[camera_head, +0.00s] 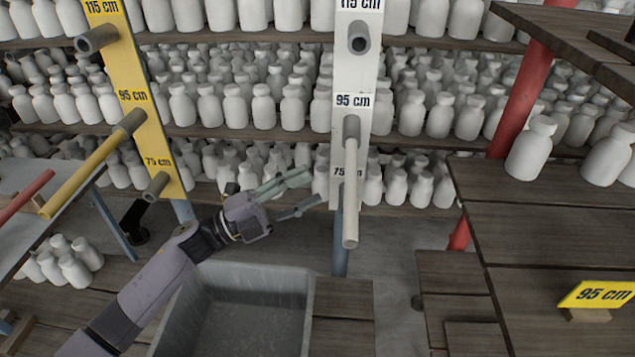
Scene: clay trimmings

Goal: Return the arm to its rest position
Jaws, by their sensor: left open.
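My left gripper (304,192) is open and empty. Its arm comes in from the lower left and its fingers point right, toward the white post (352,100). In the picture the fingertips end just left of that post and its pale rod (350,205); I cannot tell whether they touch. The gripper shows above the back edge of a grey bin (255,320), and the forearm crosses in front of the bin's left side. The bin looks empty in the part that shows. My right gripper is not in view.
A yellow post (135,75) with height marks holds a yellow rod (85,172) at left. Shelves of white bottles (265,105) fill the back. A wooden table (540,230) at right carries white bottles and a yellow 95 cm sign (598,293). Floor shows between the bin and that table.

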